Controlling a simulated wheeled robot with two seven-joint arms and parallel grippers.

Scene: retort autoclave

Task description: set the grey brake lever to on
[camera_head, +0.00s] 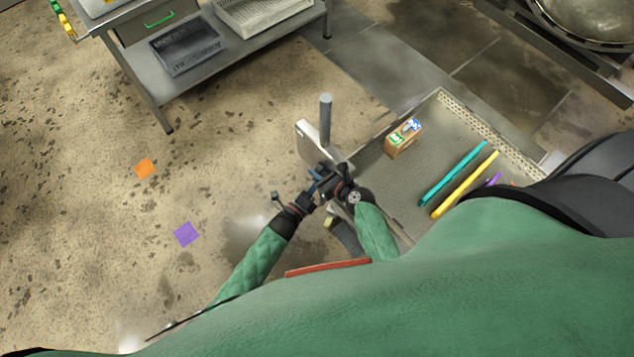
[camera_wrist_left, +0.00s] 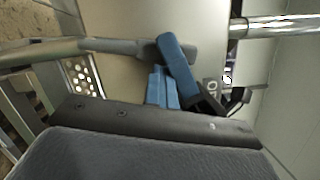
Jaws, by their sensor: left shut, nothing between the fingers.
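In the left wrist view, a grey lever (camera_wrist_left: 125,46) runs across a pale panel and ends in a thicker grey end. My left gripper (camera_wrist_left: 168,85) has its blue fingers shut and empty beside that end; one finger overlaps it, and I cannot tell if they touch. In the head view my left gripper (camera_head: 319,180) is at the near-left corner of a cart, below a pale plate (camera_head: 308,132). I cannot make out the lever there.
The cart's perforated tray (camera_head: 462,121) holds a small box (camera_head: 403,138), a teal bar (camera_head: 452,174) and a yellow bar (camera_head: 465,185). A grey post (camera_head: 326,118) rises by its left corner. A bench (camera_head: 138,75) stands upper left. Floor to the left is open.

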